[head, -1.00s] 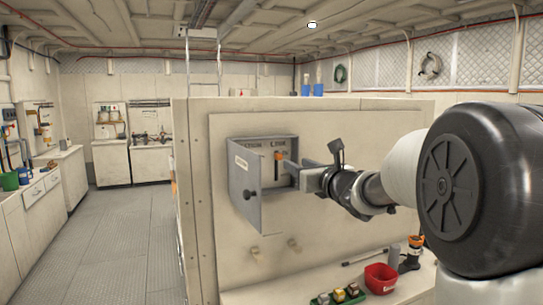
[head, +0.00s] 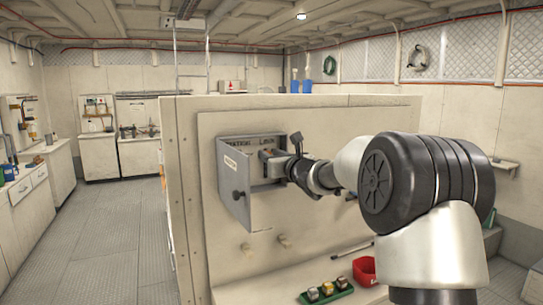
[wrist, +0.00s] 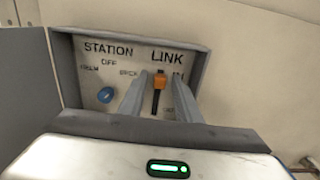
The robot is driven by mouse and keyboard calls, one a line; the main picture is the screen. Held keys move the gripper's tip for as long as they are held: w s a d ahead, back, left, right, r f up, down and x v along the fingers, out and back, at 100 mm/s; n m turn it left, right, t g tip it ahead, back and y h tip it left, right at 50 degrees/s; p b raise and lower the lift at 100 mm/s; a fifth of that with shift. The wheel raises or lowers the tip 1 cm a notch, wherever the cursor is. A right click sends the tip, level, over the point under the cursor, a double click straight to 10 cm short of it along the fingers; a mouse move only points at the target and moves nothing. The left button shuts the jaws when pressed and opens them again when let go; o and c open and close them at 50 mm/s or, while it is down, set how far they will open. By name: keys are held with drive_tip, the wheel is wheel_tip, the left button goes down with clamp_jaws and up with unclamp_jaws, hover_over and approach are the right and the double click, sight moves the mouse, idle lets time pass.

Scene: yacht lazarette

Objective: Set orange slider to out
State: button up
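The orange slider (wrist: 160,81) sits at the upper end of a dark slot (wrist: 155,103), beside the "IN" label. A partly hidden label is beside the slot's lower end. The slot is under the word "LINK" on a pale panel (wrist: 95,65) inside a grey box. My gripper (wrist: 161,80) reaches into the box with one finger on each side of the slider; narrow gaps seem to show between slider and fingers. In the head view my gripper (head: 275,165) is at the box opening and covers most of the panel.
A blue knob (wrist: 105,95) under "STATION" is left of my fingers. The box's grey door (head: 235,188) stands open at the left. Pegs (head: 247,246) stick out below. A red bin (head: 364,270) and a green tray (head: 327,297) stand on the shelf beneath.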

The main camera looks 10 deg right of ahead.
clamp_jaws()
wheel_tip(320, 180, down, 8)
drive_tip(key=b, duration=1)
drive_tip(key=shift+r, duration=0.2)
drive_tip(key=shift+f, duration=0.1)
drive_tip(key=shift+o, duration=0.4)
unclamp_jaws()
drive_tip(key=shift+o, duration=0.7)
drive_tip(key=b+v, duration=0.2)
drive_tip(key=v, duration=1.5)
drive_tip(key=shift+s+b, duration=0.25)
drive_tip(key=shift+b, duration=0.05)
drive_tip(key=shift+d, duration=0.15)
